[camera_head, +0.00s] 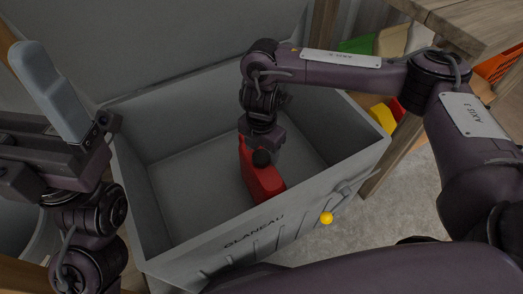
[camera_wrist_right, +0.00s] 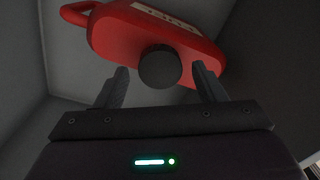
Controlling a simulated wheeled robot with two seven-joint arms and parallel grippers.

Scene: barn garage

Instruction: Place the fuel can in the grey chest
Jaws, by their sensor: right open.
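The red fuel can (camera_head: 262,182) is inside the open grey chest (camera_head: 128,180). Its black cap (camera_head: 261,158) faces up toward my right gripper (camera_head: 262,142). In the right wrist view the fuel can (camera_wrist_right: 150,35) lies just past the fingertips of my right gripper (camera_wrist_right: 161,72). The round black cap (camera_wrist_right: 160,67) shows between the two spread fingers, with gaps at both sides. The right gripper is open and reaches down into the chest. Part of the can is hidden behind the gripper. My left gripper (camera_head: 62,95) is raised beside the chest's left wall, its opening unclear.
The chest's lid (camera_head: 170,35) stands open at the back. The chest floor left of the can is clear.

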